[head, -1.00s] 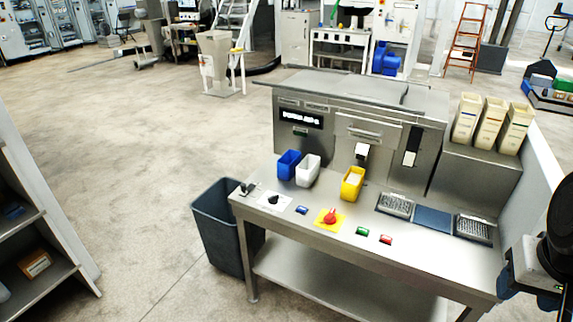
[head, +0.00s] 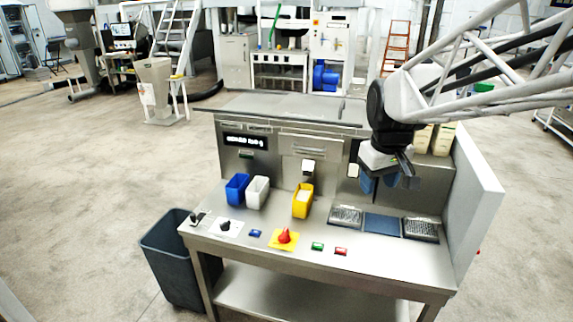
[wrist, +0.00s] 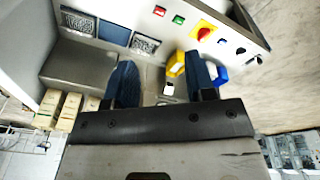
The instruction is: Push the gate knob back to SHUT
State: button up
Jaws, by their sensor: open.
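The steel machine (head: 258,165) has two white knobs on its front, and I read no SHUT label. One white knob (head: 307,167) sits below a slot at the middle of the front panel. A second white knob (head: 353,170) shows just left of my gripper, and the dark slot around it is mostly hidden. My gripper (head: 388,184) is open and empty, in front of the panel's right part, above the counter. In the wrist view its two blue fingers (wrist: 162,68) are spread apart, with a white piece (wrist: 168,89) seen between them. I cannot tell which knob is the gate knob.
On the counter stand a blue bin (head: 237,188), a white bin (head: 257,192) and a yellow bin (head: 302,201). A red knob on a yellow plate (head: 284,239), small buttons and a black dial (head: 225,226) line the front. Cream containers stand behind my arm. A right side wall (head: 474,200) bounds the counter.

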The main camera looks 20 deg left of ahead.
jog(key=w+a+f+n, duration=0.35)
jog(key=w+a, duration=0.65)
jog(key=a, duration=0.4)
jog(key=n+g, duration=0.2)
jog(key=n, duration=0.8)
send_over(192, 214)
jog(key=d, duration=0.1)
notch_tip(192, 214, down, 24)
jog(key=shift+w+r, duration=0.1)
jog(key=shift+a+f, duration=0.35)
jog(key=shift+a, duration=0.1)
jog(key=shift+f, duration=3.9)
